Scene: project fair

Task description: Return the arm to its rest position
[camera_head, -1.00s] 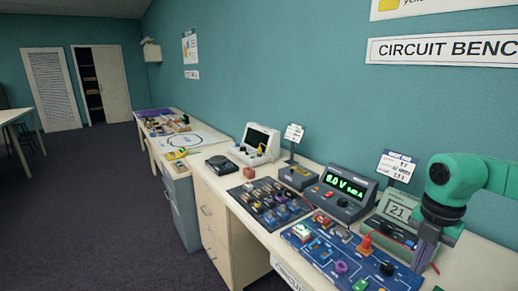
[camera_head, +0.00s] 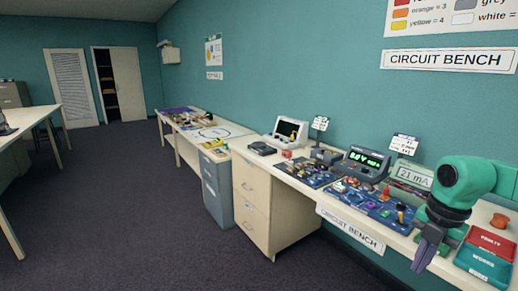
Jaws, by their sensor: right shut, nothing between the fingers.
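My right arm, green with a black wrist, comes in from the right edge. Its gripper (camera_head: 424,256) points down in front of the circuit bench's front edge, with purple-grey fingers shut and nothing between them. The circuit bench (camera_head: 290,176) runs along the teal wall. A meter with a green display (camera_head: 364,162) and a display reading 21 mA (camera_head: 411,175) stand behind the board. My left gripper does not show.
Red and teal bins (camera_head: 484,256) sit on the bench right of my gripper. A drawer cabinet (camera_head: 252,206) and grey cabinet (camera_head: 216,192) stand under the benches. Another table (camera_head: 45,113) is at the left. The dark floor between is open.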

